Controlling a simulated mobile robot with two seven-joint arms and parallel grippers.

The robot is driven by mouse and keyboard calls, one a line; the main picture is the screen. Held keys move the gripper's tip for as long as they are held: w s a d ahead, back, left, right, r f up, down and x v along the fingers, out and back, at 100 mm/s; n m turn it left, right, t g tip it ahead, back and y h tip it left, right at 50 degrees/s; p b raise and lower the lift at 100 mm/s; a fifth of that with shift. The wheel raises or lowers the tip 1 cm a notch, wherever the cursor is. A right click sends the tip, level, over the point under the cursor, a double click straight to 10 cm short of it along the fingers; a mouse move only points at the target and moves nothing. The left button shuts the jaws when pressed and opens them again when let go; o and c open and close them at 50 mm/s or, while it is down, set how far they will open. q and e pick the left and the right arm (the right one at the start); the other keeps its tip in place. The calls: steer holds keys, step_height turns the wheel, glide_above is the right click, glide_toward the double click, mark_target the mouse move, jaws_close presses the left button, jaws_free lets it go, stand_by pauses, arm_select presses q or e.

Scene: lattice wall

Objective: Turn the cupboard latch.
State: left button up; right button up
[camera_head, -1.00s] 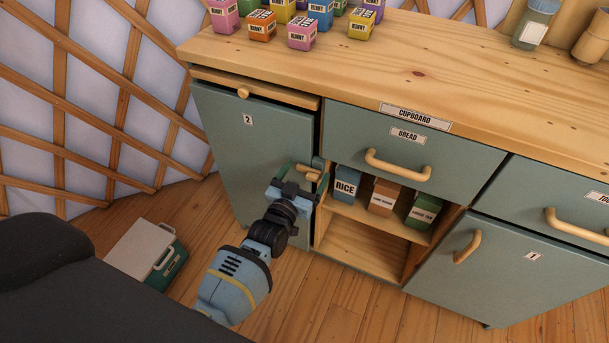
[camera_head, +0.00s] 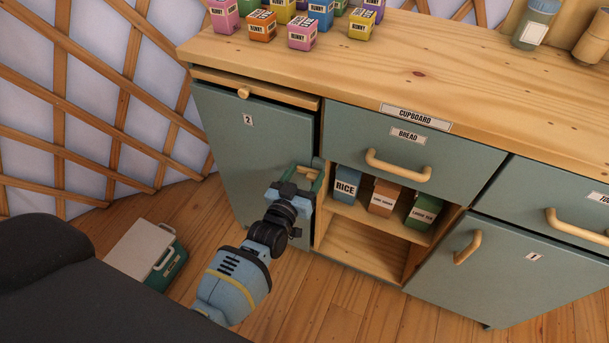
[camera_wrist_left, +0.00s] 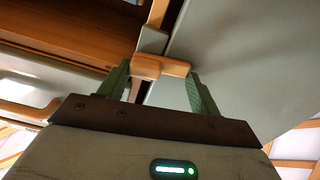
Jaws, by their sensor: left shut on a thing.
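The cupboard latch is a small light-wood bar, seen in the left wrist view (camera_wrist_left: 160,66) lying across between my fingers at the edge of a grey-green door. In the head view it is mostly hidden by my gripper. My left gripper (camera_head: 306,176) has its green fingers around the latch and is shut on it; its fingers also show in the left wrist view (camera_wrist_left: 160,86). My right gripper is in neither view.
The open shelf (camera_head: 365,215) right of the latch holds boxes, including a rice box (camera_head: 346,184). The bread drawer (camera_head: 415,148) and door 1 (camera_head: 530,262) have wooden handles. A green-and-white case (camera_head: 145,250) stands on the floor at left.

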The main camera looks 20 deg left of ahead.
arm_select(q)
steer(key=n, duration=0.2)
steer(key=f+n, duration=0.1)
steer(key=n, duration=0.2)
steer(key=shift+b, duration=0.4)
steer(key=n+b, duration=0.1)
steer(key=n, duration=0.2)
steer(key=f+n+b, duration=0.1)
steer(key=n, duration=0.3)
steer(key=d+n+b, duration=0.1)
steer(key=n, duration=0.3)
steer(key=shift+f, duration=0.25)
steer(key=shift+n+b, duration=0.3)
steer(key=o, duration=1)
steer(key=shift+s, duration=0.15)
steer(key=shift+s+a+p, duration=0.1)
steer(key=shift+s+p, duration=0.5)
steer(key=shift+s, duration=3.2)
